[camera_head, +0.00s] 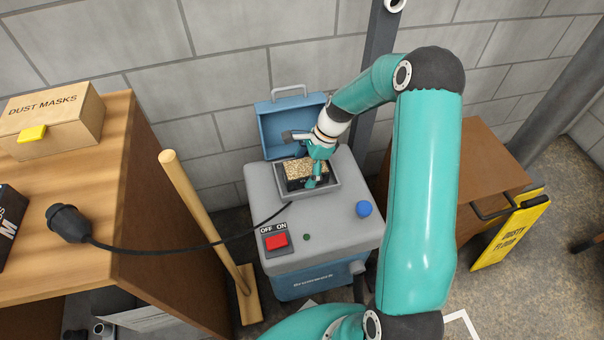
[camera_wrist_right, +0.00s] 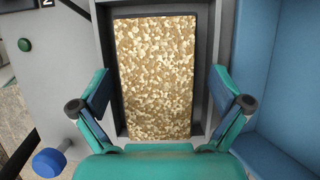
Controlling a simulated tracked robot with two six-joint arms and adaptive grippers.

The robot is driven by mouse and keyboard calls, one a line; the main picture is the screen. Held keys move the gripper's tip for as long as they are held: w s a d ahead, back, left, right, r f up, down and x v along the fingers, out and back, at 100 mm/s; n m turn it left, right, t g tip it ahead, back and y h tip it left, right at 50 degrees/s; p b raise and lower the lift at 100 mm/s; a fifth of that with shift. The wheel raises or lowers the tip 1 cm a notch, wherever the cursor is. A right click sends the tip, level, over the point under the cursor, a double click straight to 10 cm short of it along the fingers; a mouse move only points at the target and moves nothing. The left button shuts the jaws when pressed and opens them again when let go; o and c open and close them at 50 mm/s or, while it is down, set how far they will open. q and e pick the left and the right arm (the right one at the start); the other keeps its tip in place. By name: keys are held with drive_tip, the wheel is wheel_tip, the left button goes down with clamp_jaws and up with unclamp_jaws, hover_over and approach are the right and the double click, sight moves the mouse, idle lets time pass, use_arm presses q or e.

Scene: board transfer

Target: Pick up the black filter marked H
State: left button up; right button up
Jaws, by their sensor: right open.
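A filter with a speckled tan top and dark sides (camera_head: 296,170) sits in the rectangular opening of the grey-topped machine (camera_head: 335,215). In the right wrist view the filter (camera_wrist_right: 155,75) fills most of the opening, its speckled face toward the camera. No letter H can be made out on it. My right gripper (camera_head: 308,168) is over the opening. In the right wrist view the gripper (camera_wrist_right: 160,92) is open, one finger on each side of the filter, with gaps visible between fingers and filter. My left gripper is not in view.
The machine's blue lid (camera_head: 278,120) stands open behind the opening. A blue knob (camera_head: 364,209) and a red switch (camera_head: 276,241) are on its top. A broom (camera_head: 205,215) leans between it and the wooden shelf (camera_head: 110,200). A yellow sign (camera_head: 512,235) stands right.

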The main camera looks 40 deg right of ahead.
drive_tip(key=shift+f, duration=0.1)
idle(0.3)
drive_tip(key=c, duration=1.3)
